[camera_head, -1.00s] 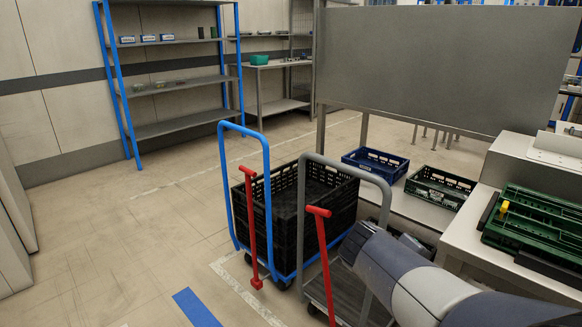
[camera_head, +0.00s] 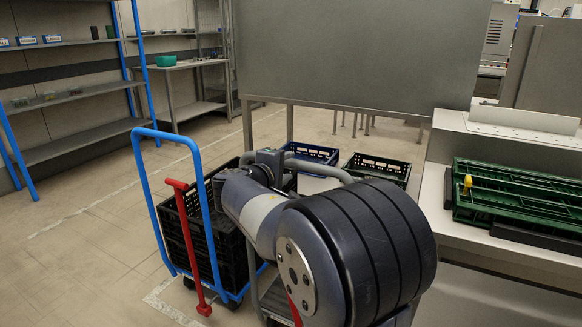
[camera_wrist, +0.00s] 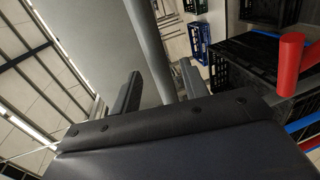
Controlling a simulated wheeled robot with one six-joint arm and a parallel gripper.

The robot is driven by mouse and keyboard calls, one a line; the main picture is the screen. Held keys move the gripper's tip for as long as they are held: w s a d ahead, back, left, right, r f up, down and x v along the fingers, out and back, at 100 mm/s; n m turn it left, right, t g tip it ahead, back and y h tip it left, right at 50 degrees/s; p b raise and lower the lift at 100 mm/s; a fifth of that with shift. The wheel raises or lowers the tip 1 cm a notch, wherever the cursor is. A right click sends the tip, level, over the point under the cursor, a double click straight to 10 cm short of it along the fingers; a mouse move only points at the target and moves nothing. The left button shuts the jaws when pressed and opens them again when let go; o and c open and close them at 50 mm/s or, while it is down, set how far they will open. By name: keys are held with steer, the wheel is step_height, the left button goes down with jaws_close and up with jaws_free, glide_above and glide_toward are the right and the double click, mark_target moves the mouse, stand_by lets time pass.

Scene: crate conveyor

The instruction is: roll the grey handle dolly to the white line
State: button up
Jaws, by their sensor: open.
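The grey handle dolly stands right of the blue-handled dolly, mostly hidden behind my arm. Its grey handle (camera_head: 328,168) shows as a bent tube, and part of its deck (camera_head: 273,294) shows low down. In the wrist view the grey handle (camera_wrist: 145,40) runs between the two fingers of my gripper (camera_wrist: 162,84). The fingers are apart, one on each side of the tube; I cannot tell whether they touch it. A white line (camera_head: 110,200) runs along the floor at left, and a white corner mark (camera_head: 165,303) lies near the blue dolly.
The blue-handled dolly (camera_head: 148,190), with black crates (camera_head: 231,255) and a red lever (camera_head: 190,245), stands close at left. A blue crate (camera_head: 315,153) and a dark green crate (camera_head: 378,167) lie behind. A bench (camera_head: 433,190) stands at right. The left floor is clear.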

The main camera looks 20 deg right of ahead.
mark_target(291, 165)
steer(key=shift+x, duration=2.15)
steer(key=shift+c, duration=0.2)
jaws_close()
